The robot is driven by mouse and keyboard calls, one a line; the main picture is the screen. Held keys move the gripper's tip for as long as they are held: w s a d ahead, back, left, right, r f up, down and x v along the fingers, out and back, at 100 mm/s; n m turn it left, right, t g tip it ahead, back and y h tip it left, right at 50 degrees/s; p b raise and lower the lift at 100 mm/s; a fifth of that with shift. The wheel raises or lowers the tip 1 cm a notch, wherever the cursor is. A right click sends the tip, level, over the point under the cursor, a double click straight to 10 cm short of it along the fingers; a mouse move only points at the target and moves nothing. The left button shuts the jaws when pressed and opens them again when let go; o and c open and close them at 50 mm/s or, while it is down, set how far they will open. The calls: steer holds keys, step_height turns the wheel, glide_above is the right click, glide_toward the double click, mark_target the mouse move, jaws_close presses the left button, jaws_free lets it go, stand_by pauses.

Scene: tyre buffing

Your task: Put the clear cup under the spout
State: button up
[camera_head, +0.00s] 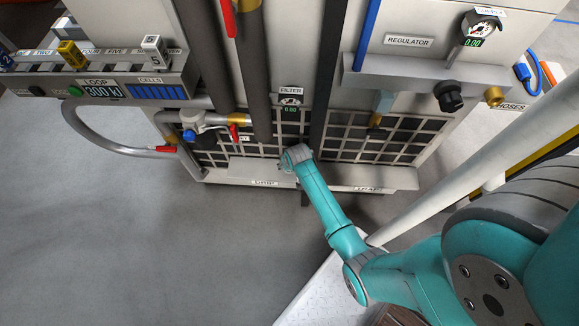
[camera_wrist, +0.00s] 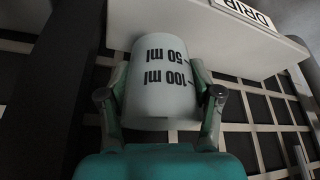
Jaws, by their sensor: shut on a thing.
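The clear cup (camera_wrist: 165,65) looks pale and translucent, with dark 50 ml and 100 ml marks that read upside down in the wrist view. My gripper (camera_wrist: 162,85) is shut on it, with one finger on each side. The cup is close to a pale ledge labelled DRIP (camera_wrist: 249,12); I cannot tell whether they touch. In the head view the end of my arm is at the low front of the machine, near the DRIP label (camera_head: 265,183), and hides the cup. I cannot make out the spout in either view.
A dark grid (camera_head: 350,140) lies behind the ledge. Above it are the FILTER gauge (camera_head: 291,101) and thick dark pipes (camera_head: 252,70). A valve with a blue knob (camera_head: 189,136) and red handle is to the left. Open grey floor (camera_head: 130,240) lies front left.

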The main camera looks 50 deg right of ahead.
steer(key=shift+w+d+f, duration=0.15)
steer(key=shift+f, duration=1.55)
steer(key=shift+f, duration=0.1)
steer(key=o, duration=1.2)
steer(key=v, duration=1.2)
